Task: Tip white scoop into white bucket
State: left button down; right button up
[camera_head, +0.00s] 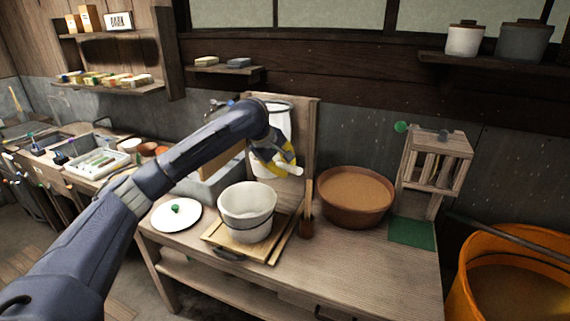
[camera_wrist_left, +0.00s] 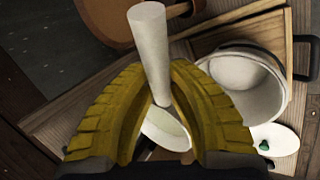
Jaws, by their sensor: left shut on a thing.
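The white bucket (camera_head: 247,228) stands upright on a wooden board on the table; its open mouth faces up. It also shows at the right of the wrist view (camera_wrist_left: 276,92). My left gripper (camera_head: 279,162) is above and slightly right of the bucket, with its yellow fingers shut on the white scoop (camera_wrist_left: 150,40). The scoop's pale handle sticks out past the fingers, and its small round bowl (camera_wrist_left: 166,133) shows between them. In the head view only a pale end of the scoop (camera_head: 294,171) shows. The scoop's contents cannot be made out. My right gripper is not in view.
A brown basin (camera_head: 355,203) stands right of the bucket. A white lid with a green knob (camera_head: 175,216) lies left of it. A wooden rack (camera_head: 436,160) stands at the right, near an orange tub (camera_head: 468,287). The front right of the table is clear.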

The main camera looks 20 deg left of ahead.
pick_arm(q)
jog(key=f+t+h, duration=0.2)
jog(key=t, duration=0.1)
jog(key=shift+s+a, duration=0.15)
jog(key=shift+s, duration=0.05)
jog(key=s+t+h, duration=0.1)
jog(key=t, duration=0.2)
jog(key=s+a+t+h, duration=0.1)
jog(key=t+h, duration=0.1)
jog(key=t, duration=0.1)
jog(key=t+h, duration=0.1)
jog(key=t, duration=0.2)
jog(key=shift+s+a+f+n+h, duration=0.25)
jog(key=shift+s+a+n+h, duration=0.05)
jog(key=shift+s+n+h, duration=0.1)
dwell(0.7)
jog(key=shift+s+a+f+n+t+h, duration=0.15)
jog(key=shift+s+a+f+t+h, duration=0.2)
jog(key=shift+t, duration=0.3)
jog(key=shift+s+a+f+n+t+h, duration=0.2)
jog(key=shift+s+f+t, duration=0.15)
jog(key=shift+t, duration=0.35)
jog(key=shift+s+a+f+n+t+h, duration=0.15)
jog(key=shift+s+a+f+t+h, duration=0.1)
jog(key=shift+f+t, duration=0.3)
